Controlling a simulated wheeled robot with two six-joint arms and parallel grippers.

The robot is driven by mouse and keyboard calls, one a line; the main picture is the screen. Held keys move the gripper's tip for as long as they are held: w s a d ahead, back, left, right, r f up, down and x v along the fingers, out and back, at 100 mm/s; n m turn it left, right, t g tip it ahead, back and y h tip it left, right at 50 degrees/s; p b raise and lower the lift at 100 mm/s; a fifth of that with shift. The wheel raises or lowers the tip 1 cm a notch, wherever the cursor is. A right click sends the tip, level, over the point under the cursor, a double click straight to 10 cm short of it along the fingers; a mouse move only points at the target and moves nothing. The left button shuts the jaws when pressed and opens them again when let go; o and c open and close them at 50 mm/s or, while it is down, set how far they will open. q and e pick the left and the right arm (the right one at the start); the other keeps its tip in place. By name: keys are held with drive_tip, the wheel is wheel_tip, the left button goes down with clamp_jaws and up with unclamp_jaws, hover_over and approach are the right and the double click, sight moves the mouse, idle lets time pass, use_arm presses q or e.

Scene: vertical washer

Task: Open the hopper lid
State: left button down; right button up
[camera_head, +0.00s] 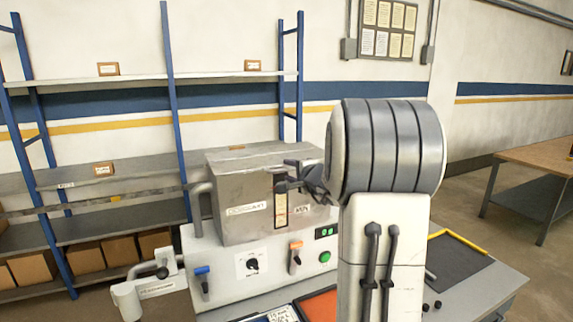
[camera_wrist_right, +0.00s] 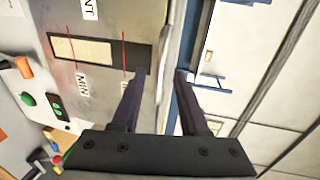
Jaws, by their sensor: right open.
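The metal hopper (camera_head: 240,213) is a grey box on top of the white washer. Its lid (camera_head: 235,160) lies flat on top and looks shut. A sight window with a MIN label is on the hopper's front, and the window also shows in the right wrist view (camera_wrist_right: 95,50). My right gripper (camera_head: 287,176) is at the upper front of the hopper, near the window's top. In the wrist view its fingers (camera_wrist_right: 160,76) are apart and empty. One finger overlaps the front face and the other lies past the top edge; contact cannot be told. My left gripper is not in view.
The washer's control panel (camera_head: 270,262) has a dial, blue and orange levers and a green button. A white side fitting (camera_head: 158,288) sticks out at lower left. Shelving (camera_head: 110,180) stands behind. My right arm hides the washer's right part. A wooden table (camera_head: 540,155) stands far right.

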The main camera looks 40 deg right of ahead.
sight(277, 163)
drive_tip(key=shift+p+x, duration=0.3)
drive_tip(key=shift+x, duration=0.85)
clamp_jaws()
idle(0.6)
